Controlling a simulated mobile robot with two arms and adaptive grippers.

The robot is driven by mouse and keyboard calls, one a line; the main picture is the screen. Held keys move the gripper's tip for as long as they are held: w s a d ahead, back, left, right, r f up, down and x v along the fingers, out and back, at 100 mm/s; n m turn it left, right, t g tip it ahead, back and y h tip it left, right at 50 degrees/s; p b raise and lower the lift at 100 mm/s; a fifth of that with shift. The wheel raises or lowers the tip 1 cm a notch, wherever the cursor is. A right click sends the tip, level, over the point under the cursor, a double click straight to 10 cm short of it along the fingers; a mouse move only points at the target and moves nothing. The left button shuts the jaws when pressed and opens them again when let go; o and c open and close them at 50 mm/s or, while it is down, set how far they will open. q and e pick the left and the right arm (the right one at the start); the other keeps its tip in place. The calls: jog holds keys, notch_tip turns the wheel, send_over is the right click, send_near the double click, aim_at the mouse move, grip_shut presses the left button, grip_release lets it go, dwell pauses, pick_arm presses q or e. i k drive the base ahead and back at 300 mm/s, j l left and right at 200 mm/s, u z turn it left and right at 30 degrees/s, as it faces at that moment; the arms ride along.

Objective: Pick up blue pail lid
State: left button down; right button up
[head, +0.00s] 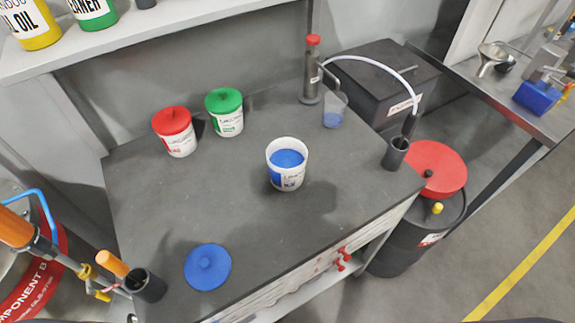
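Neither of my grippers shows in the head view, so nothing is seen touching the lid.
A red-lidded pail (174,132) and a green-lidded pail (225,112) stand at the back. A dark holder cup (147,286) with an orange-handled tool is left of the lid. A beaker (334,108) and black cup (395,153) stand right.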

aim_at(207, 267)
jog(key=u, duration=1)
